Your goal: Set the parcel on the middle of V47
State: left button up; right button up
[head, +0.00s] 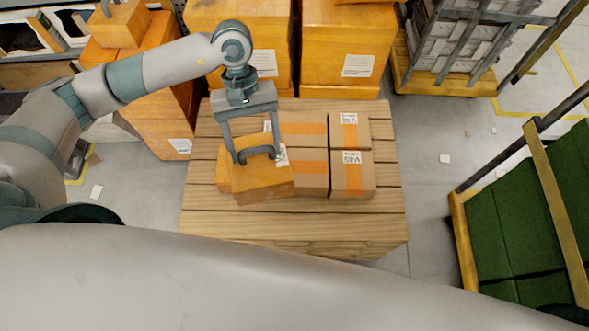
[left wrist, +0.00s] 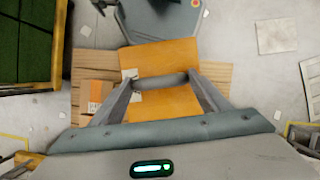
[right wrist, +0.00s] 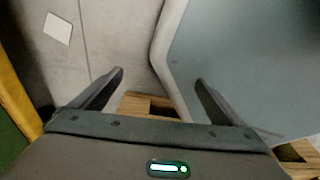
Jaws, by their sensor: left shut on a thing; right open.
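The parcel is an orange box (head: 264,182) with a dark handle on top. My left gripper (head: 258,155) is shut on this handle; the left wrist view shows the handle between its fingers, with the orange box (left wrist: 172,102) below. The parcel is over the left part of a group of brown cartons on a wooden pallet (head: 330,228). It hides part of them, and I cannot tell whether it touches them. My right gripper (right wrist: 160,82) is open and empty.
Large orange boxes (head: 348,45) stand behind the pallet, and another (head: 160,115) stands left. A caged pallet (head: 465,45) is at the back right. A rack with green goods (head: 520,220) stands at the right. The pallet's front planks are bare.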

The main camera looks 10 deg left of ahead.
aim_at(273, 159)
pick_arm(q)
jog(key=d+f+n+t+h+b, duration=0.1)
jog(key=n+b, duration=0.2)
jog(key=n, duration=0.1)
jog(key=d+f+n+t+b, duration=0.1)
jog(key=f+n+b, duration=0.1)
jog(key=n+b, duration=0.1)
jog(key=d+f+n+t+h+b, duration=0.1)
jog(key=f+n+t+b, duration=0.1)
jog(key=n, duration=0.3)
jog(key=shift+w+d+f+n+h+b, duration=0.1)
jog(key=shift+w+d+n+h+b, duration=0.05)
jog(key=shift+d+n+h+b, duration=0.3)
jog(key=shift+w+f+n+t+y+b, duration=0.15)
jog(key=shift+n+t+y+b, duration=0.1)
jog(key=shift+n+t+b, duration=0.7)
pick_arm(e)
jog(key=w+a+t, duration=0.1)
jog(key=w+a, duration=0.1)
jog(key=w, duration=0.9)
jog(key=shift+w, duration=0.35)
pick_arm(q)
jog(key=shift+n+g, duration=0.3)
jog(key=shift+g, duration=0.05)
pick_arm(e)
jog(key=shift+f, duration=0.1)
